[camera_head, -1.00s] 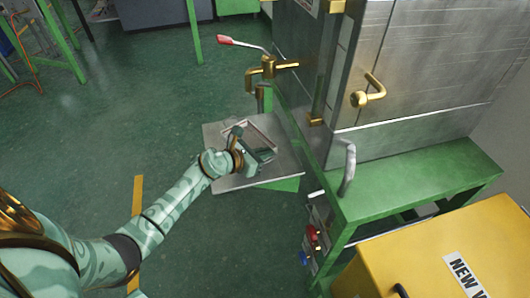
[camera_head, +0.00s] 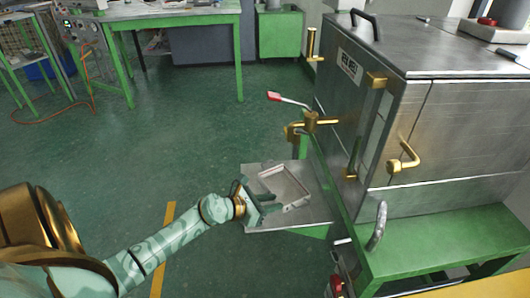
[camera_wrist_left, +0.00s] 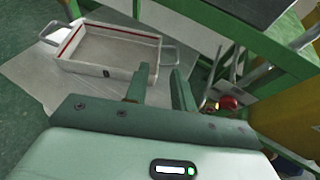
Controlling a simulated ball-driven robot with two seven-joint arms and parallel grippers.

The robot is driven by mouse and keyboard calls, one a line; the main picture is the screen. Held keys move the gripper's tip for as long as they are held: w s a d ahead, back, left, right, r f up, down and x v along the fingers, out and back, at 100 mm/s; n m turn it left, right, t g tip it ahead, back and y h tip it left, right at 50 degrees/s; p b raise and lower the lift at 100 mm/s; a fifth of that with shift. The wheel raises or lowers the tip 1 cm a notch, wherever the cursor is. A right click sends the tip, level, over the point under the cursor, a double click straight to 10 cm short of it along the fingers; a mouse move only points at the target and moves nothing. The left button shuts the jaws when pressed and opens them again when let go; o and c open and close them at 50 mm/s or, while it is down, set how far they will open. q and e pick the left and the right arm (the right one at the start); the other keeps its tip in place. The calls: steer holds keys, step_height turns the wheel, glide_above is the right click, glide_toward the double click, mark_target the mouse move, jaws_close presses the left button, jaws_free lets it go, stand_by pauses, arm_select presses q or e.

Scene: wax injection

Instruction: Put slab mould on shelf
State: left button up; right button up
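The slab mould (camera_head: 304,188), a shallow pale metal tray with end handles, lies flat on a grey metal shelf plate (camera_head: 310,215) beside the steel machine. In the left wrist view the mould (camera_wrist_left: 110,48) shows a red line along its inner rim, and the shelf plate (camera_wrist_left: 32,75) extends under it. My left gripper (camera_head: 268,207) is at the near left side of the mould. Contact with the mould is not visible. My right gripper is out of view.
The steel machine (camera_head: 455,125) with brass handles stands right of the shelf on a green stand (camera_head: 450,240). A red-tipped lever (camera_head: 275,97) and brass valve (camera_head: 312,122) project above the shelf. Open green floor (camera_head: 150,130) lies to the left; green benches (camera_head: 180,17) stand behind.

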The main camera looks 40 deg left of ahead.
arm_select(q)
steer(key=shift+s+a+r, duration=0.2)
steer(key=shift+s, duration=0.35)
